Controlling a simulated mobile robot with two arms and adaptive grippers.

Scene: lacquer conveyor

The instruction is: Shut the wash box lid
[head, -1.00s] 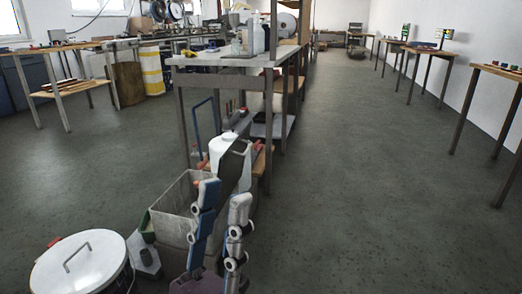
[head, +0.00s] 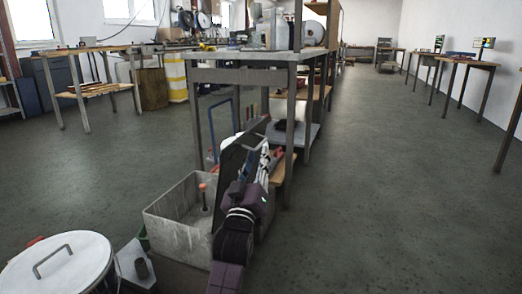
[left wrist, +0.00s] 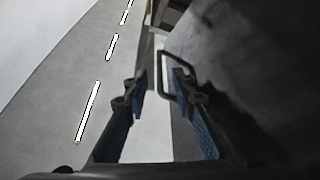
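The wash box (head: 178,228) is a grey open-topped box, low in front of the workbench in the head view. Its dark flat lid (head: 238,150) stands raised and tilted along the box's right side. Inside the box a thin upright rod with an orange top shows. My left gripper (head: 265,165) is on the right side of the lid, partly hidden by it; I cannot tell whether it touches. In the left wrist view the two blue-padded fingers (left wrist: 158,90) are apart, with nothing clearly gripped between them. My right gripper is out of view.
A white round-lidded drum (head: 60,265) with a handle stands at the lower left. A tall workbench (head: 240,76) with shelves is just behind the box. The floor (head: 390,200) to the right is clear.

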